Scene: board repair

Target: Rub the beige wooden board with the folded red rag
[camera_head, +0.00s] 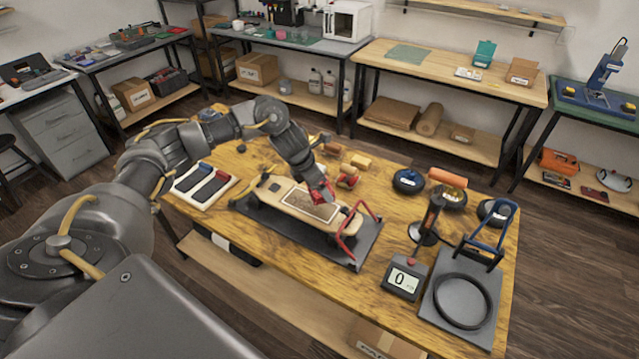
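The beige wooden board (283,205) lies like a skateboard deck on a dark mat (290,235) near the middle of the table. A pale, dark-outlined rectangle (308,206) marks its top. My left gripper (322,193) reaches in from the left, pointing down over the board's far edge, by the rectangle. It appears shut on the folded red rag (319,197), which shows at its fingertips. The rag seems to be at the board's surface, but contact is hard to tell. The fingers are small and partly hidden by the rag. My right gripper is not in view.
A red bar frame (366,209) rises at the board's right end. Right of it are a scale display (402,281), a black ring on a grey plate (462,302) and several dark bowls (408,181). A white tray with dark strips (202,185) lies left.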

